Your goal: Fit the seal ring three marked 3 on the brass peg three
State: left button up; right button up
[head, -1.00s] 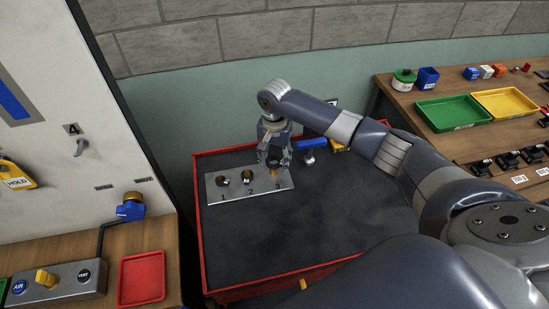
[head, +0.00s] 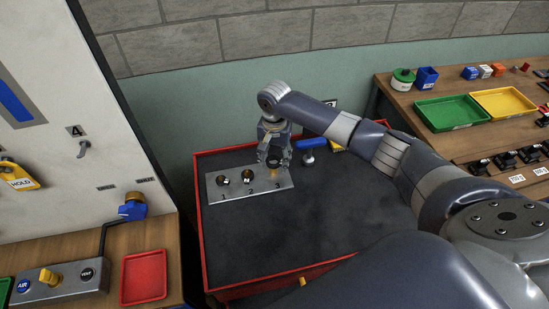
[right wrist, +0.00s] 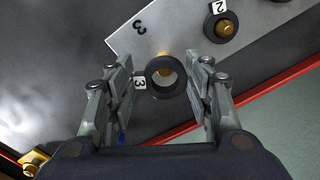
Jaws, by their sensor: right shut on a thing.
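The seal ring three, a black ring, shows in the right wrist view (right wrist: 151,88) with a white tag marked 3 at its side. My right gripper (right wrist: 165,78) is shut on it. In the head view my right gripper (head: 274,156) holds the ring above the far right end of the grey plate. The brass peg three (head: 276,174) stands there beside the printed 3, below the ring. In the right wrist view a bit of brass shows through the ring's upper part, so the two look slightly off centre. My left gripper is out of view.
The grey plate (head: 240,194) also bears pegs one (head: 223,181) and two (head: 248,177), each with a dark ring around it. It sits on a dark, red-rimmed table (head: 320,230). A blue-handled thing (head: 313,143) lies right of my gripper. The table's front is clear.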

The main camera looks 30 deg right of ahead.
jog(key=shift+f+b, duration=0.7)
jog(key=shift+f, duration=1.55)
dwell(0.3)
jog(key=o, duration=0.9)
notch_tip(320, 180, up, 12)
jog(key=shift+r, duration=0.1)
jog(key=shift+s, duration=0.1)
